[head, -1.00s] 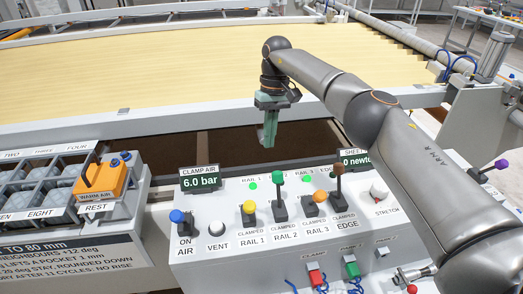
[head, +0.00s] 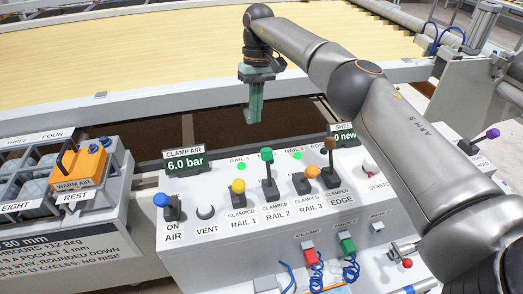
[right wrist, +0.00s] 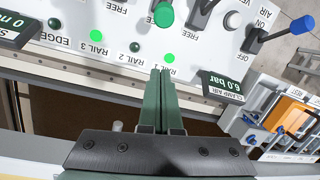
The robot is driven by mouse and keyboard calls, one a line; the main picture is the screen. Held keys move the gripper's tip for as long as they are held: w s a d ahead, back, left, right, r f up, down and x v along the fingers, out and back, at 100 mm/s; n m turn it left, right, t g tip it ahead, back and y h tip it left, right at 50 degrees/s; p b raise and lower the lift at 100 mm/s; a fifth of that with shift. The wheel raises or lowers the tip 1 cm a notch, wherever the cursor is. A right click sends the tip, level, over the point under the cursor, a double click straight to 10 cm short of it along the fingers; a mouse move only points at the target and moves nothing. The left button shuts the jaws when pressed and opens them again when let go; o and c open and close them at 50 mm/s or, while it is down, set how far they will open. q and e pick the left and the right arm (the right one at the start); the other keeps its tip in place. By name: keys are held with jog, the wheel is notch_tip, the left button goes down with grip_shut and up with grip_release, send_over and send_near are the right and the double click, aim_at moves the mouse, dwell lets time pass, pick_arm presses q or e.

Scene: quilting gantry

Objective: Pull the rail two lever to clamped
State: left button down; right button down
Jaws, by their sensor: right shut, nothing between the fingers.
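The rail two lever has a green knob (head: 267,155) and stands raised on the panel (head: 190,245) above its RAIL 2 and CLAMPED labels. The knob also shows at the top of the right wrist view (right wrist: 163,14). My right gripper (head: 254,118) is shut and empty, pointing down just beyond the panel's far edge. It is apart from the lever. In the right wrist view its closed fingers (right wrist: 160,74) end near the RAIL 1 label. The RAIL 2 lamp (right wrist: 135,47) is dark. My left gripper is not in view.
The yellow rail one lever (head: 238,188) and orange rail three lever (head: 312,173) sit lower beside it. Their lamps are green. The brown edge lever (head: 330,145) stands raised. A blue air lever (head: 162,202) is at left. The CLAMP AIR display (head: 185,163) reads 6.0 bar.

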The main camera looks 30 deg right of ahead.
aim_at(268, 167)
jog(key=f, duration=0.2)
jog(key=s+f, duration=0.1)
jog(key=f, duration=0.2)
jog(key=a+f, duration=0.1)
jog(key=f, duration=0.1)
jog(key=shift+s+f, duration=0.35)
pick_arm(q)
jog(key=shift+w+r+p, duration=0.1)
jog(key=shift+p, duration=0.5)
pick_arm(e)
jog(key=shift+s+d+r, duration=0.1)
jog(key=shift+s+r, duration=0.25)
jog(key=shift+s, duration=0.4)
jog(key=shift+s+r, duration=0.35)
jog(key=shift+s, duration=0.4)
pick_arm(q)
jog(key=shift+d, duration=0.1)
